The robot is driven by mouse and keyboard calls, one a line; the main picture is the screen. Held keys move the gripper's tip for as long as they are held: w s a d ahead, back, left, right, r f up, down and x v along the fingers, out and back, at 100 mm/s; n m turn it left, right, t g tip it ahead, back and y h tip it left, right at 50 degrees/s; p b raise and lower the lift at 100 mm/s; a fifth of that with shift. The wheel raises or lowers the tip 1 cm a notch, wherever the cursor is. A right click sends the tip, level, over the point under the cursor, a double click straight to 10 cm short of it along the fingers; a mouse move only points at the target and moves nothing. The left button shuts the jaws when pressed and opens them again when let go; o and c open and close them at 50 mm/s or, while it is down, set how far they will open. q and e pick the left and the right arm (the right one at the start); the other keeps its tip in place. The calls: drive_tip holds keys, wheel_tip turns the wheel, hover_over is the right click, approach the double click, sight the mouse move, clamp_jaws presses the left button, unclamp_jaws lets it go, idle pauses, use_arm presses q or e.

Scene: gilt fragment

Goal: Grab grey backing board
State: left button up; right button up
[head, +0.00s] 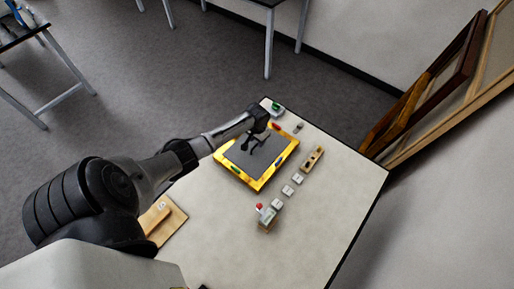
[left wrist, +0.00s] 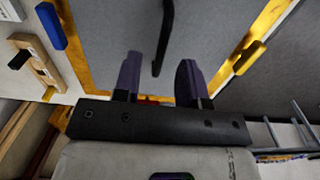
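The grey backing board (head: 260,167) lies inside a yellow-gold frame (head: 235,175) on the table. It also fills the upper part of the left wrist view (left wrist: 112,35). A thin black handle-like bar (left wrist: 163,42) shows against the board. My left gripper (head: 256,143) is over the board, near its upper part in the head view. In the left wrist view its two fingers (left wrist: 158,82) are spread apart, with the black bar ahead, roughly in line with the gap. Contact with the board cannot be told. My right gripper is not in view.
Coloured clips sit on the frame's rim, one blue (left wrist: 51,26). Small white blocks (head: 287,190), a wooden holder (head: 312,158) and a red-topped item (head: 267,215) stand to the right. A wooden board (head: 165,220) lies left. The table's front right is clear.

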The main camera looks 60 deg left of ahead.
sight(254, 162)
use_arm(q)
drive_tip(key=shift+f, duration=1.85)
drive_tip(key=shift+s, duration=0.1)
drive_tip(key=shift+c, duration=0.4)
clamp_jaws()
